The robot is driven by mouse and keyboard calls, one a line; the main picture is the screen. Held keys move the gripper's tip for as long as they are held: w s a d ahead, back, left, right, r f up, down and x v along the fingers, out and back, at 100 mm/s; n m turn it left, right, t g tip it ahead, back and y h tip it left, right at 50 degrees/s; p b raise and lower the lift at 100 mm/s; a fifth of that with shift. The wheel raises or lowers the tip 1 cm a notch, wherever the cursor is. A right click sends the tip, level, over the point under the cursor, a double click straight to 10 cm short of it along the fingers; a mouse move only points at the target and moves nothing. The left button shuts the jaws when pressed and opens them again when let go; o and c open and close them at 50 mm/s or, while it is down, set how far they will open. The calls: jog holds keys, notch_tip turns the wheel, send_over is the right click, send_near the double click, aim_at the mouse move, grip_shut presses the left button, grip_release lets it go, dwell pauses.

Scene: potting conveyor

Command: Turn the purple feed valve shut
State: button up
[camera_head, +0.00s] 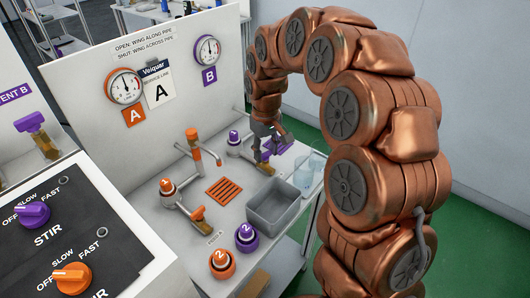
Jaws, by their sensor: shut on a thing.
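The purple feed valve (268,155) is on the B line, at the end of a grey pipe (247,154) on the white bench, with a brass body (264,169) below its wing. My gripper (275,143) reaches down from above and is shut on the purple wing. The fingers partly hide the wing, so its exact angle to the pipe is hard to tell. A sign on the back panel (145,43) reads open with wing along pipe, shut with wing across pipe.
An orange feed valve (200,214) is nearer the front. A grey basin (281,205) and a clear container (309,172) stand close to the gripper. Another purple valve (31,122) is at far left, under a vent B label. Stir knobs (33,215) are at lower left.

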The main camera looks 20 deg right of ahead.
aim_at(265, 153)
jog(key=shift+n, duration=1.5)
jog(key=o, duration=1.1)
jog(key=shift+o, duration=0.2)
notch_tip(265, 153, up, 12)
